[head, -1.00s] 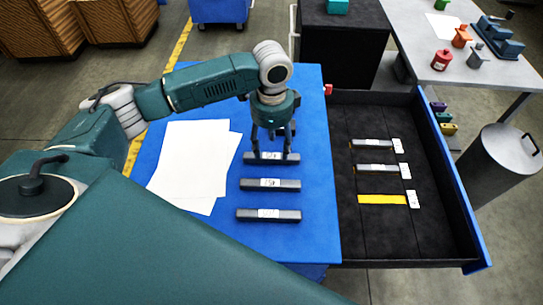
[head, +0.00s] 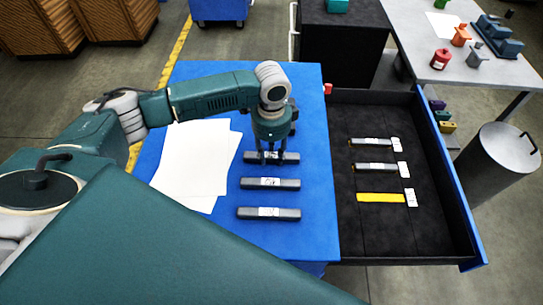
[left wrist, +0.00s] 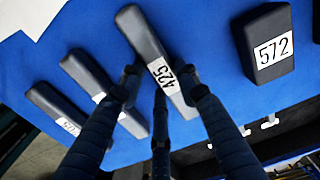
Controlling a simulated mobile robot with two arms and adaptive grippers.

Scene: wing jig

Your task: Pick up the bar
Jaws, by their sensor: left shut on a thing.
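Three dark grey bars with white labels lie in a column on the blue tabletop (head: 220,240) in the head view. My left gripper (head: 272,157) points down at the far bar (head: 293,158), with its fingers shut on it. That bar still appears to be at table level. The middle bar (head: 250,184) and the near bar (head: 248,213) lie apart from the gripper. My right gripper is not in view.
White paper sheets (head: 190,165) lie left of the bars. An open black drawer (head: 400,235) on the right holds two bars and a yellow strip (head: 380,197), with white tags. A dark block labelled 572 (left wrist: 262,25) shows in the left wrist view.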

